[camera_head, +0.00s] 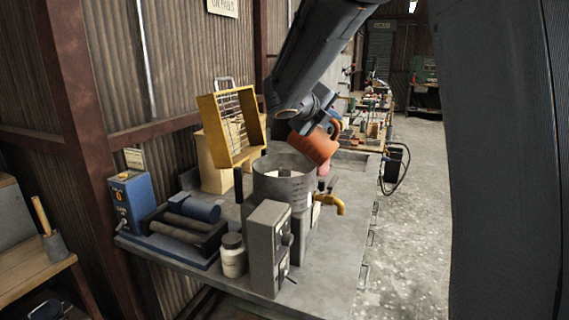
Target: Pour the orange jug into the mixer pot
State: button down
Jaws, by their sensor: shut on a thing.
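The orange jug (314,146) is tilted, just above and to the right of the mixer pot's rim. The mixer pot (284,185) is a grey open cylinder on the bench, with a brass tap (328,202) low on its right side. My gripper (322,122) is at the end of my dark arm, shut on the jug; its fingertips are mostly hidden by the arm and jug. The jug's opening and any stream of contents cannot be made out. The inside of the pot shows only in part.
A grey switch box (268,248) and a lidded jar (233,256) stand in front of the pot. A roller machine (185,228) with a blue box (130,200) is at left. A yellow wire rack (231,126) stands behind the pot. The bench's right front (335,255) is clear.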

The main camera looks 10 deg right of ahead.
jog(key=shift+w+a+r+n+h+p, duration=0.2)
jog(key=shift+w+a+n+h+p, duration=0.25)
jog(key=shift+p, duration=0.75)
jog(key=shift+w+a+f+n+h+p, duration=0.1)
jog(key=shift+w+a+n+h+p, duration=0.25)
jog(key=shift+p, duration=0.5)
jog(key=shift+w+a+f+n+h+p, duration=0.1)
jog(key=shift+a+n+p, duration=0.3)
jog(key=shift+p, duration=0.45)
dwell(1.0)
jog(key=shift+a+f+n+g+p, duration=0.1)
jog(key=shift+n+g+p, duration=0.2)
dwell(0.7)
jog(key=shift+w+a+f+h+p, duration=0.1)
jog(key=shift+w+a+h+p, duration=0.15)
jog(key=shift+h+p, duration=0.1)
jog(key=shift+w+a+f+n, duration=0.1)
jog(key=shift+a+n, duration=0.05)
jog(key=shift+n, duration=0.25)
dwell(0.4)
jog(key=shift+w+a+f+n+h+p, duration=0.25)
jog(key=shift+w+a+n+p, duration=0.1)
jog(key=shift+p, duration=0.2)
dwell(0.5)
jog(key=shift+a, duration=0.15)
jog(key=shift+w+a+n, duration=0.35)
jog(key=shift+n, duration=0.1)
